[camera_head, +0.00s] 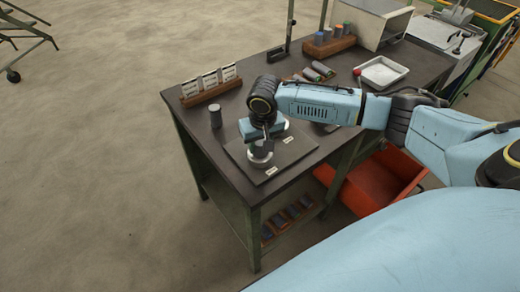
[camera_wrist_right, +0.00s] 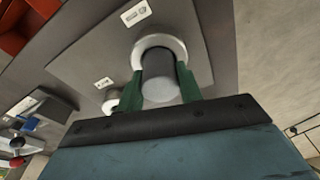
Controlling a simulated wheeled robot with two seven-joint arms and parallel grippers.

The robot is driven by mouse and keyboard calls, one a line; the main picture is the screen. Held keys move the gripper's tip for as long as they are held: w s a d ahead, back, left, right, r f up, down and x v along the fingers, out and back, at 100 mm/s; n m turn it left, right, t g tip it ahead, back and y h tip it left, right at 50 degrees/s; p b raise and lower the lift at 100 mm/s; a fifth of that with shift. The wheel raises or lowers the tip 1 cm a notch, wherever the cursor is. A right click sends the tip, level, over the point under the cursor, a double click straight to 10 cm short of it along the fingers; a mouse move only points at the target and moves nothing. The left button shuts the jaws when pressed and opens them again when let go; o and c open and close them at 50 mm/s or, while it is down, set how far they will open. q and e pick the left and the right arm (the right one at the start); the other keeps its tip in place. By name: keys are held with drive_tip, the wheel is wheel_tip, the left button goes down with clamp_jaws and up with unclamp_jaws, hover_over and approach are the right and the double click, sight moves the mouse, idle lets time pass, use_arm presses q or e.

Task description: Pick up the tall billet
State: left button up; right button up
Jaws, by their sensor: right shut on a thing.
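My right gripper (camera_wrist_right: 160,88) is shut on a grey cylindrical billet (camera_wrist_right: 159,68), with one green finger on each side of it. The billet stands in or just over a pale ring-shaped seat (camera_wrist_right: 150,42) on the dark plate (camera_wrist_right: 200,45); I cannot tell whether it touches the seat. In the head view my right gripper (camera_head: 262,143) points down over this seat (camera_head: 261,161) and mostly hides the billet. Another dark grey cylinder (camera_head: 215,117) stands upright on the table, left of the gripper. My left gripper is not in view.
The dark table (camera_head: 190,120) holds a wooden rack with white cards (camera_head: 210,86) at left, a white tray (camera_head: 381,73) and a wooden block with coloured cylinders (camera_head: 328,43) at the back. A red bin (camera_head: 375,185) sits below at right.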

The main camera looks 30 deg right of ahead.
clamp_jaws()
drive_tip(key=shift+w+r, duration=0.1)
wheel_tip(320, 180, up, 9)
drive_tip(key=shift+r+p, duration=0.15)
drive_tip(key=shift+p, duration=0.35)
drive_tip(key=shift+r+p, duration=0.15)
drive_tip(key=shift+p, duration=0.15)
drive_tip(key=shift+f, duration=0.25)
